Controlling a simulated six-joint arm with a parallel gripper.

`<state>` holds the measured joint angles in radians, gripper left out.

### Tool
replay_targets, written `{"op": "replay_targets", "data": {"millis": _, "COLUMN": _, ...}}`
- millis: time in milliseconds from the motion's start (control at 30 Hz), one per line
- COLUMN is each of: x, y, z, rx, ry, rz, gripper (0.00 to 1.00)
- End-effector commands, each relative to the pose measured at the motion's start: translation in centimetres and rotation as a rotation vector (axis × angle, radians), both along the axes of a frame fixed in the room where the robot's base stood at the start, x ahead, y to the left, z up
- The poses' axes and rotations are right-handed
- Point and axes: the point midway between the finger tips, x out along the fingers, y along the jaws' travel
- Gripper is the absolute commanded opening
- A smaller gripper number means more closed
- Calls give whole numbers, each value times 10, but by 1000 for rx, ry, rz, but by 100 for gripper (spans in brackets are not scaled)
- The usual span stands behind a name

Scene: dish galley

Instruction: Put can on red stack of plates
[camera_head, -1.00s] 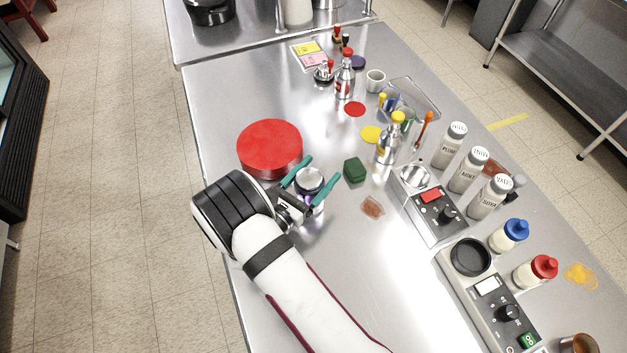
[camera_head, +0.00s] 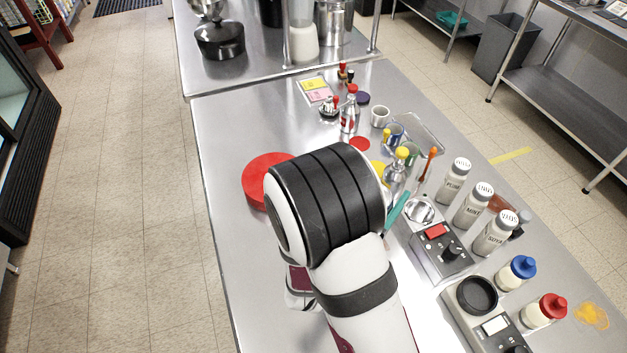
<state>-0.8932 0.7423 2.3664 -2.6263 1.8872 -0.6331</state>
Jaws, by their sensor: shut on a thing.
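The red stack of plates (camera_head: 262,176) lies on the steel counter, left of centre, and my arm covers its right part. My gripper (camera_head: 397,213) is mostly hidden behind my wrist; only one teal finger shows, to the right of the wrist. The can is not visible now; my arm hides the place where the gripper holds. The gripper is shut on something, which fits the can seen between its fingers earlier.
Bottles and cups (camera_head: 380,115) stand farther back. The counter's left strip (camera_head: 222,150) is clear.

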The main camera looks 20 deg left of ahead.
Motion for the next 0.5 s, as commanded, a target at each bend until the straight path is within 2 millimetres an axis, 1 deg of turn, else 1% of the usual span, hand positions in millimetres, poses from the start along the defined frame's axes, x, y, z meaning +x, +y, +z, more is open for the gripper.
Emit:
{"op": "replay_targets", "data": {"millis": 67, "x": 8, "y": 11, "z": 2, "rx": 9, "ry": 2, "rz": 20, "gripper": 0}}
{"op": "replay_targets", "data": {"millis": 167, "x": 27, "y": 39, "z": 6, "rx": 20, "ry": 12, "rz": 74, "gripper": 0}}
{"op": "replay_targets", "data": {"millis": 233, "x": 42, "y": 63, "z": 13, "rx": 25, "ry": 16, "rz": 123, "gripper": 0}}
{"op": "replay_targets", "data": {"millis": 300, "x": 58, "y": 87, "z": 23, "rx": 25, "ry": 15, "rz": 175, "gripper": 0}}
{"op": "replay_targets", "data": {"millis": 400, "x": 76, "y": 118, "z": 40, "rx": 16, "ry": 6, "rz": 245, "gripper": 0}}
{"op": "replay_targets", "data": {"millis": 500, "x": 87, "y": 137, "z": 52, "rx": 5, "ry": 0, "rz": 288, "gripper": 0}}
